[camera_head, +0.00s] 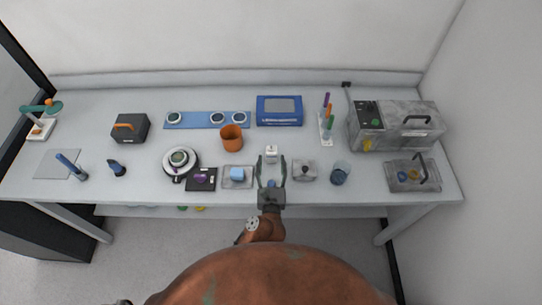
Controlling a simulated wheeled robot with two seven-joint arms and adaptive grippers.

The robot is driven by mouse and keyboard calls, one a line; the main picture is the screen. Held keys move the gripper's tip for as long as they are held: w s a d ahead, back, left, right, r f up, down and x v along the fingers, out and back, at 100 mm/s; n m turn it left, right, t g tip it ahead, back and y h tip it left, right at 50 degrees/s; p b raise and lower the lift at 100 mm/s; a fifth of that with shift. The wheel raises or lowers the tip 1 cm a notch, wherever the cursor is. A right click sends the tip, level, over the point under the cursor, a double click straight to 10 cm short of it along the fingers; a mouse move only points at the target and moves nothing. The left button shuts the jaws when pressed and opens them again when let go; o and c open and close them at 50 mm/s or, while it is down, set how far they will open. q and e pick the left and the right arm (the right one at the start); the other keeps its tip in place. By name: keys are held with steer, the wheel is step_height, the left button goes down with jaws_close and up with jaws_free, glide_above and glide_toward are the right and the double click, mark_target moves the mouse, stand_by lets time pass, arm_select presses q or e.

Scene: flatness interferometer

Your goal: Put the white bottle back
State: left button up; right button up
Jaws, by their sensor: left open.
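A small white bottle (271,152) stands on the bench near the middle of the head view. My left gripper (271,161) reaches in from the front edge with its two fingers spread, and it is open. The fingertips lie to either side of the bottle's near end in the picture; I cannot tell whether they touch it. A small blue thing (271,183) shows between the fingers close to the palm. My right gripper is not in view.
To the right are a small grey box (304,171) and a dark blue glass (340,173). A blue case (279,110) lies behind the bottle.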

mark_target(271, 184)
arm_select(q)
steer(key=s, duration=0.8)
steer(key=shift+s, duration=0.35)
